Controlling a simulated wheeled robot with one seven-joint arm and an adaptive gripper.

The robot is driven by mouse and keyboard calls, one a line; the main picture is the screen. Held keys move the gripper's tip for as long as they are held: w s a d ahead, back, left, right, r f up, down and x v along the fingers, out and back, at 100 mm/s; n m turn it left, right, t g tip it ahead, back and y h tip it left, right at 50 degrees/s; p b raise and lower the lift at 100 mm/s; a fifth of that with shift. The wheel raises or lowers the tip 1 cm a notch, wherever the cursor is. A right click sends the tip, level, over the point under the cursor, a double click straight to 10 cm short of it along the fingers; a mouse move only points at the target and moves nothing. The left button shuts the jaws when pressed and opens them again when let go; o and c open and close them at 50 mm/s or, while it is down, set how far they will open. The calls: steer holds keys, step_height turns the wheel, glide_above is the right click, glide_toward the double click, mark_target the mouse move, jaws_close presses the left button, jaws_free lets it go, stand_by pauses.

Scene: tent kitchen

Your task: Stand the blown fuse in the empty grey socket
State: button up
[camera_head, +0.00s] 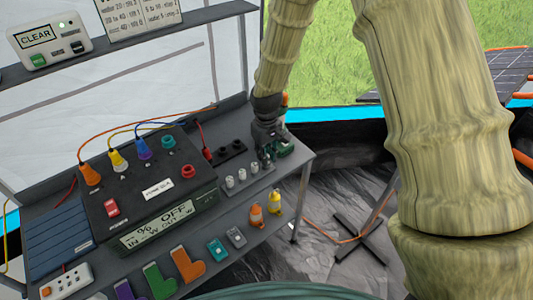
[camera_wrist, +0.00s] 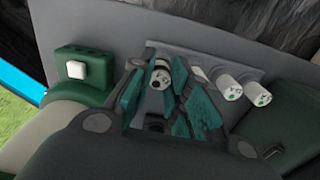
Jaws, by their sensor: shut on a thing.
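My gripper (camera_wrist: 160,85) has its teal fingers shut on a fuse (camera_wrist: 161,73), whose pale end with a dark mark shows between the fingertips in the wrist view. It is at the left end of the grey fuse rail (camera_wrist: 216,62) there; whether the fuse touches the rail or is seated in it I cannot tell. In the head view my gripper (camera_head: 268,143) is over the right end of the grey rail (camera_head: 247,187), and the held fuse is hidden. White fuses (camera_head: 241,174) stand in a row on the rail; in the wrist view they show green marks (camera_wrist: 229,87). An empty grey socket is not clearly visible.
A black block (camera_head: 229,152) with dark round parts lies behind the rail. A green box with a white button (camera_wrist: 86,67) is close by my gripper. The power box (camera_head: 148,188) with coloured plugs fills the bench's middle. The bench's right edge is near.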

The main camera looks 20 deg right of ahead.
steer(key=shift+f, duration=0.4)
steer(key=o, duration=0.9)
steer(key=shift+r, duration=0.1)
steer(key=shift+r, duration=1.55)
steer(key=shift+f+b, duration=0.3)
steer(key=shift+b, duration=0.5)
